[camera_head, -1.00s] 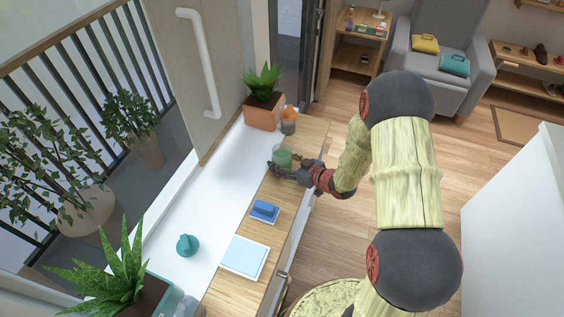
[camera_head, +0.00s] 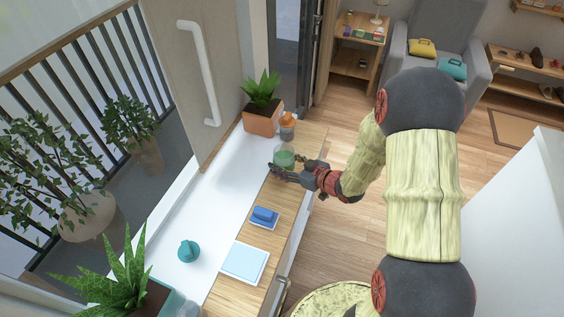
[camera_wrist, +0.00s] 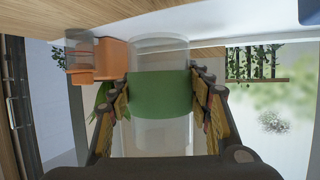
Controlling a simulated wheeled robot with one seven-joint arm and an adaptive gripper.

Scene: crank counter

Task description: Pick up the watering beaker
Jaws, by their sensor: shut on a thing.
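The watering beaker (camera_head: 284,158) is a clear cylinder with a green band, near the far end of the wooden counter. In the wrist view, the beaker (camera_wrist: 160,95) stands between my two fingers, which press on the green band from both sides. My gripper (camera_head: 283,170) reaches it from the right in the head view and is shut on it. In the wrist view my gripper (camera_wrist: 160,93) hides none of the band's middle. I cannot tell from these views whether the beaker's base touches the counter.
An orange-topped jar (camera_head: 287,126) and a plant in an orange pot (camera_head: 262,120) stand just behind the beaker. A blue block (camera_head: 264,215), a light blue pad (camera_head: 245,262) and a teal item (camera_head: 188,250) lie nearer. A door with a white handle (camera_head: 200,75) stands at left.

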